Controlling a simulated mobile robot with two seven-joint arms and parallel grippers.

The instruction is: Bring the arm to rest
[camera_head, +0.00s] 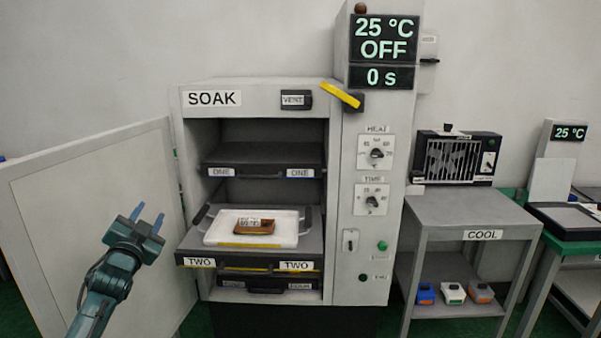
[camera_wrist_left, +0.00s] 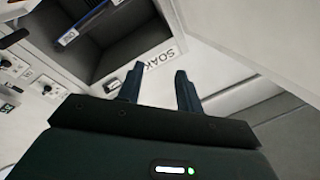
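My left gripper (camera_head: 147,217) is raised in front of the open door, to the left of the oven opening. Its two fingers are apart with nothing between them, and they also show apart in the left wrist view (camera_wrist_left: 155,86). It touches nothing that I can see. The oven (camera_head: 260,97) labelled SOAK stands with its door (camera_head: 90,200) swung open to the left. The shelf labelled TWO (camera_head: 235,263) is pulled out and bears a white tray (camera_head: 222,238) with a brown item (camera_head: 254,226) in it. My right gripper is not in view.
The shelf labelled ONE (camera_head: 262,158) is inside the oven. The control panel (camera_head: 372,200) reads 25 °C, OFF and 0 s. A yellow lever (camera_head: 341,95) is at the oven's top right. The COOL table (camera_head: 470,210) with a fan unit (camera_head: 458,158) stands to the right.

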